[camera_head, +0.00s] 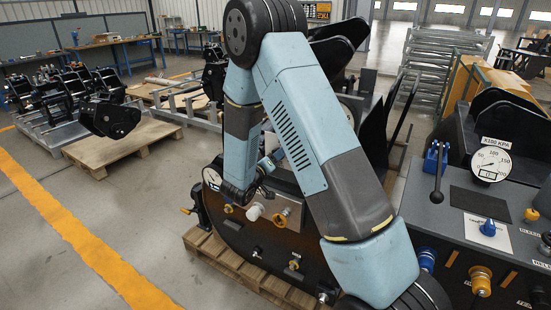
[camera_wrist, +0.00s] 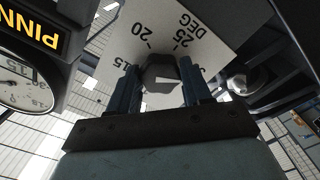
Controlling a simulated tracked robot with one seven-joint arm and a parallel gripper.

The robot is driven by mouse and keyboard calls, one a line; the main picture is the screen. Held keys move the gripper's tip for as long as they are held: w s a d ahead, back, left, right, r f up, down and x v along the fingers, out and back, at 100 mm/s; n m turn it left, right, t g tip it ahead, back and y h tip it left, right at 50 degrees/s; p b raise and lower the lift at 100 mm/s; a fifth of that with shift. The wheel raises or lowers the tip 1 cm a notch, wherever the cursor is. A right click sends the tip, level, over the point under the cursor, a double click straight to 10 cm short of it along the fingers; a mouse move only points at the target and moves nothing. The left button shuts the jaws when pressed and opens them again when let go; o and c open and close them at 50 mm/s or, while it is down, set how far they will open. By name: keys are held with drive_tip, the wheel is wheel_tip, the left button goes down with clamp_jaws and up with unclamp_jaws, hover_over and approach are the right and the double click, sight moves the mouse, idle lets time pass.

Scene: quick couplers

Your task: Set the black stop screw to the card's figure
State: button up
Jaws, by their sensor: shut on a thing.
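In the wrist view a black hexagonal stop screw (camera_wrist: 160,72) with a white mark on its face sits between the two blue fingers of my gripper (camera_wrist: 158,92). My gripper is shut on it. Behind it is a white scale plate (camera_wrist: 208,62), upside down, with the figures 15, 20, 25 and DEG. I cannot tell exactly which figure the mark points at. In the head view my gripper (camera_head: 268,165) is at the upper part of the dark coupler panel (camera_head: 260,235), and the screw is hidden there. No card with a figure can be read.
A round gauge (camera_wrist: 20,85) and a lit yellow sign (camera_wrist: 38,28) are close on the left in the wrist view. The coupler stands on a pallet (camera_head: 215,250). A bench at right carries a kPa gauge (camera_head: 490,164), a blue-based lever (camera_head: 436,170) and several knobs.

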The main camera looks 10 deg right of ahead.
drive_tip(key=shift+a+f+m, duration=0.1)
drive_tip(key=shift+a+m, duration=0.05)
drive_tip(key=shift+m, duration=0.25)
drive_tip(key=o, duration=1.1)
drive_tip(key=shift+c, duration=0.2)
drive_tip(key=v, duration=1.3)
drive_tip(key=shift+s+a, duration=0.2)
drive_tip(key=shift+a, duration=0.05)
drive_tip(key=s+d+r+m+g+y, duration=0.1)
drive_tip(key=s+d+r+m+g, duration=0.2)
drive_tip(key=s+d+r+g, duration=1.15)
drive_tip(key=s+a+r+n+t+y, duration=0.1)
drive_tip(key=s+r+n+t+y, duration=0.2)
drive_tip(key=s+r+t+y, duration=0.4)
drive_tip(key=s+r+y, duration=0.2)
drive_tip(key=s+y, duration=0.2)
drive_tip(key=s, duration=0.1)
drive_tip(key=shift+s+a+r+n+y, duration=0.15)
drive_tip(key=shift+s+r+n+y, duration=0.05)
drive_tip(key=shift+n+y, duration=0.2)
